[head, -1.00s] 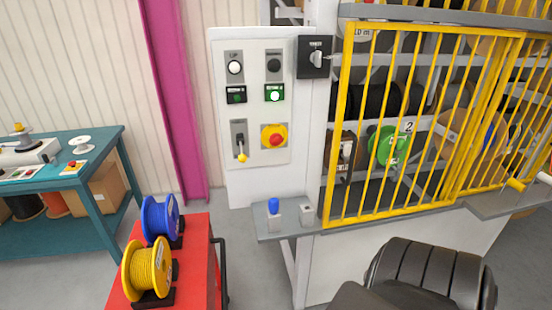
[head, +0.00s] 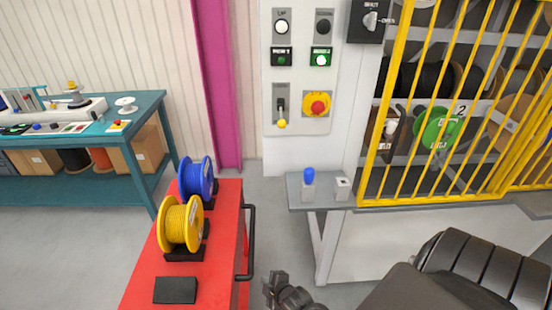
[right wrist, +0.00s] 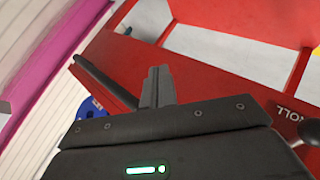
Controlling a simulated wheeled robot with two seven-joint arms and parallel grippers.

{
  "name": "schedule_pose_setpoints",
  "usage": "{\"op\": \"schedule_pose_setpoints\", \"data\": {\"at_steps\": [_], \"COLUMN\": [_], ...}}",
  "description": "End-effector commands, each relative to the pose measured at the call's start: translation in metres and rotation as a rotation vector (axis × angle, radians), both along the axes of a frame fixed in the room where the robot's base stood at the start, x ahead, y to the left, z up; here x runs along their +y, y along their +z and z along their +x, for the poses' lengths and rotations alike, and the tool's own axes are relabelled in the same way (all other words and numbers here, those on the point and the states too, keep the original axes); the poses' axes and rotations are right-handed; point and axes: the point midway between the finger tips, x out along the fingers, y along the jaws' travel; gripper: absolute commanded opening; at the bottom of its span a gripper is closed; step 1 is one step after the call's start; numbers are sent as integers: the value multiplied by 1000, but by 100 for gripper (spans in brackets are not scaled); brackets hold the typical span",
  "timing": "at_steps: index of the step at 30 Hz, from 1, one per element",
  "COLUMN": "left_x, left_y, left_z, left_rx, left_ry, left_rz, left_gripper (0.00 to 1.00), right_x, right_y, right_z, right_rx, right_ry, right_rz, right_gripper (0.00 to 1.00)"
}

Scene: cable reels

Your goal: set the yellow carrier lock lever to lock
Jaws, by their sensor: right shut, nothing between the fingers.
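The lever with a yellow knob (head: 282,123) is on the white control panel (head: 268,100), left of the red button on its yellow plate. Its knob hangs at the low end of its grey plate, and I cannot read any marking by it. My right gripper (head: 274,285) is low at the bottom of the head view, right of the red cart and well below the panel. Its fingers (right wrist: 156,88) are shut together and empty in the right wrist view. My left gripper is not in view.
The red cart (head: 150,287) with a black handle carries a yellow reel (head: 180,224) and a blue reel (head: 196,178). A grey shelf (head: 325,203) with a blue-topped block juts out below the panel. The yellow cage (head: 375,130) stands at right.

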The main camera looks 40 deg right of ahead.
Motion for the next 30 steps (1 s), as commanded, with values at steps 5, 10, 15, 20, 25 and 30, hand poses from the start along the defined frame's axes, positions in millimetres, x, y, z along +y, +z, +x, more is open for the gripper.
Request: {"op": "schedule_pose_setpoints", "data": {"at_steps": [5, 10, 15, 20, 25, 30], "left_x": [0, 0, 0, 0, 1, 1], "left_y": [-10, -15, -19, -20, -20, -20], "left_z": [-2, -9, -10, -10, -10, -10], "left_rx": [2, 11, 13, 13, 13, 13], "left_ry": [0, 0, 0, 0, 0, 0], "left_rz": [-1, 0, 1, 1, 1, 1], "left_gripper": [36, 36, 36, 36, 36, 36], "right_x": [-34, -72, -98, -109, -112, -112], "right_y": [138, 259, 349, 388, 398, 397], "right_z": [73, 105, 102, 93, 90, 90], "right_rx": [-339, -594, -694, -701, -697, -697], "right_ry": [114, 96, -26, -115, -139, -137], "right_rz": [-403, -922, -1361, -1572, -1626, -1624], "right_gripper": [0, 0, 0, 0, 0, 0]}}
